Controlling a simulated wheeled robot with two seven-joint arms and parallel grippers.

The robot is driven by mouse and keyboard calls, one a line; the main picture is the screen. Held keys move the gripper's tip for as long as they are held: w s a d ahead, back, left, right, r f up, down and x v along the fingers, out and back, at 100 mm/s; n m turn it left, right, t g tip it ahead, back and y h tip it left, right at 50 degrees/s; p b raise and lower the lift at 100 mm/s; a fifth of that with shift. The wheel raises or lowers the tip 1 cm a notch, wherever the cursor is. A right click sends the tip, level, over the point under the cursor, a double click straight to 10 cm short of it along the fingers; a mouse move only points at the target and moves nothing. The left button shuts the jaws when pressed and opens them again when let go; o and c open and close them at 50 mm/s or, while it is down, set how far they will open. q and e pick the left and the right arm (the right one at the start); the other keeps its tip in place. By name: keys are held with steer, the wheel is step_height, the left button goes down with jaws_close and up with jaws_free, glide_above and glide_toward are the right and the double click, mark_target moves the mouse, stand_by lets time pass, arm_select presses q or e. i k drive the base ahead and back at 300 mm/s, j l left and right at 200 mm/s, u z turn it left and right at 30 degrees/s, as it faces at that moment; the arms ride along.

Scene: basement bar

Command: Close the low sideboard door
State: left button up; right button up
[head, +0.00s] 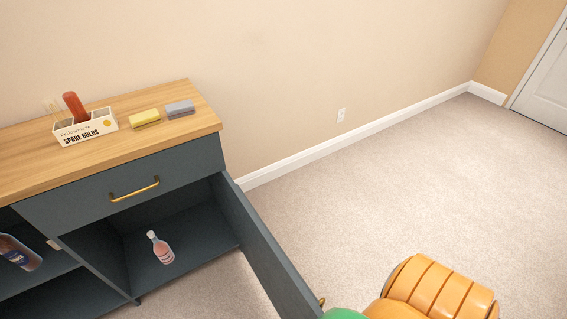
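The low sideboard (120,195) is dark blue-grey with a wooden top and stands against the wall at left. Its door (265,250) stands wide open, swung out from the right end of the cabinet towards me. A small brass knob (322,301) shows near the door's free end at the bottom of the head view. The lower free end runs out of the picture, beside an orange and green shape that I cannot identify. The compartment behind the door is exposed. Neither of my grippers can be made out in the head view.
A pink bottle (160,247) stands inside the open compartment, and another bottle (19,253) lies at left. A drawer handle (134,189) sits above. A bulb box (85,127), a yellow sponge (145,118) and a grey block (180,109) rest on top. Carpet (400,190) at right is clear.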

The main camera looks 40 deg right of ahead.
mark_target(289, 295)
steer(key=k+l, duration=0.35)
steer(key=l, duration=0.25)
steer(key=k+l+u, duration=0.15)
steer(key=k+l, duration=0.25)
steer(key=l, duration=0.15)
steer(key=k+l, duration=0.4)
steer(key=l, duration=0.15)
steer(key=i+u, duration=0.15)
steer(key=i+l, duration=0.05)
